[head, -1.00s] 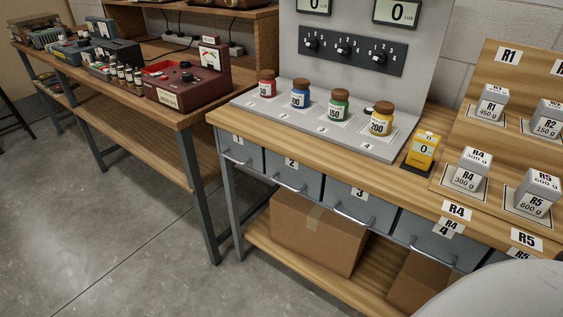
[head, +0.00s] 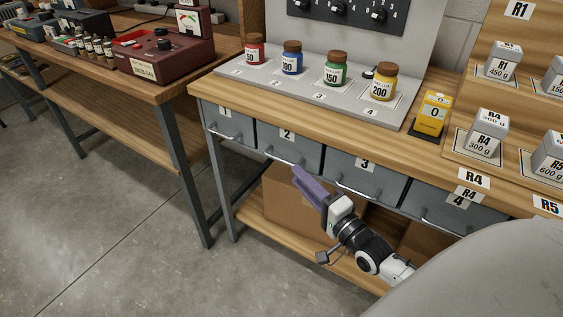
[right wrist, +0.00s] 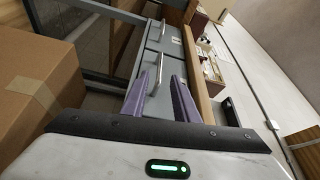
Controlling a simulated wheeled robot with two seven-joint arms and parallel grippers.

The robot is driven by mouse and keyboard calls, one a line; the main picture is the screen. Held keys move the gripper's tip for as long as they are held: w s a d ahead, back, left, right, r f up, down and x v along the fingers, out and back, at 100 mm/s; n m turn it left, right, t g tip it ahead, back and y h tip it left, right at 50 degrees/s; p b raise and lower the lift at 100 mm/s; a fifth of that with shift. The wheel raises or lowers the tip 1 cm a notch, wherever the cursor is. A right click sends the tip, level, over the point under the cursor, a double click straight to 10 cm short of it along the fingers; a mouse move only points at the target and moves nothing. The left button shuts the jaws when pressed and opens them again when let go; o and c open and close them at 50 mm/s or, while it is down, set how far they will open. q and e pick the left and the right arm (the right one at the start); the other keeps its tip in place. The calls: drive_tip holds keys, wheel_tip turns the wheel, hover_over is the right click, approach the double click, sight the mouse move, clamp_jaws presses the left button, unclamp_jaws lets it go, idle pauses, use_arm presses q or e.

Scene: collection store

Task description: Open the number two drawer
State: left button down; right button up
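The number two drawer (head: 273,144) is a grey metal front under the wooden bench top, with a "2" label and a silver bar handle (head: 284,158). It looks shut, flush with its neighbours. My right gripper (head: 302,177) has purple fingers and is just below and in front of this handle, apart from it. In the right wrist view its two fingers (right wrist: 157,96) stand open with nothing between them. A bar handle (right wrist: 156,75) shows past the fingertips; its drawer number cannot be read there. My left gripper is not in view.
Drawers one (head: 228,125), three (head: 367,180) and four (head: 450,207) flank it. Below, a cardboard box (head: 283,203) sits on the lower shelf (head: 250,217), close to the gripper; it also shows in the right wrist view (right wrist: 38,85). Jars stand on the bench. The floor at left is clear.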

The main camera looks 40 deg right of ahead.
sight(281, 160)
drive_tip(key=w, duration=0.8)
drive_tip(key=shift+w+a+r+b, duration=0.1)
drive_tip(key=shift+w+r+b, duration=0.15)
drive_tip(key=shift+w+b, duration=0.15)
drive_tip(key=shift+s, duration=0.1)
clamp_jaws()
idle(0.8)
